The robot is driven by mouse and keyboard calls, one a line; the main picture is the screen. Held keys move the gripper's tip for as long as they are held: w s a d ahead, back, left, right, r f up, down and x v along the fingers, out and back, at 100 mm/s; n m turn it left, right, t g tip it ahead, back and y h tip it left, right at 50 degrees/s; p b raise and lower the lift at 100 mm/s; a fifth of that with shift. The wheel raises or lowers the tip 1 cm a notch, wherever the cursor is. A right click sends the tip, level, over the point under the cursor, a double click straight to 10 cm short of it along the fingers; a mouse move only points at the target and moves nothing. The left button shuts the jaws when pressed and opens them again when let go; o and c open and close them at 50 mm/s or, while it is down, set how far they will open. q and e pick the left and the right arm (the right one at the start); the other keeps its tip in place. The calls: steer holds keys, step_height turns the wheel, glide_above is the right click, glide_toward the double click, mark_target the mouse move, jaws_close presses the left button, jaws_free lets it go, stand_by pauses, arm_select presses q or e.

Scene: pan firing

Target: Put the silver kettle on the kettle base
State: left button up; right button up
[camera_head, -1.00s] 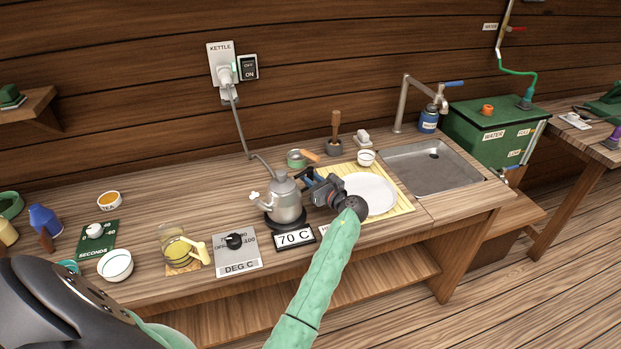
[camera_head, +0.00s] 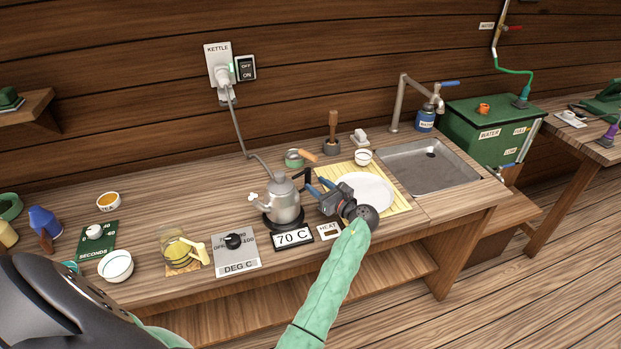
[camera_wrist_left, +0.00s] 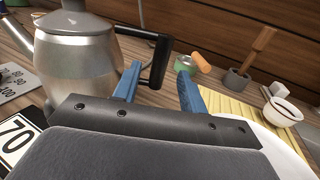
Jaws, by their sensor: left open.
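The silver kettle (camera_head: 284,203) stands upright on the round black kettle base (camera_head: 271,225), behind the 70 C display. Its black handle (camera_head: 304,176) points right. My left gripper (camera_head: 319,191) is open and empty, just right of the handle, with its blue fingers pointing at it. In the left wrist view, the kettle (camera_wrist_left: 80,65) fills the left side. Its handle (camera_wrist_left: 158,62) shows in the gap between the open fingertips of my left gripper (camera_wrist_left: 158,78), apparently a little beyond them. The kettle's underside is hidden there. My right gripper is not in view.
A white plate (camera_head: 372,190) on a yellow mat (camera_head: 403,200) lies right of the gripper. The 70 C display (camera_head: 293,237) and a HEAT label (camera_head: 328,231) stand in front. A green-rimmed pot (camera_head: 294,158) and pestle (camera_head: 332,128) are behind. The sink (camera_head: 440,170) is at right.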

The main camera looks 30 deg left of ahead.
arm_select(q)
steer(key=p+v, duration=0.1)
steer(key=v, duration=0.6)
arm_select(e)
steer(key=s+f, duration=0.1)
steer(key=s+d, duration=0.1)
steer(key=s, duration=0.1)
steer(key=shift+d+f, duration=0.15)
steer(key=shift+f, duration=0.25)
arm_select(q)
steer(key=shift+r, duration=0.1)
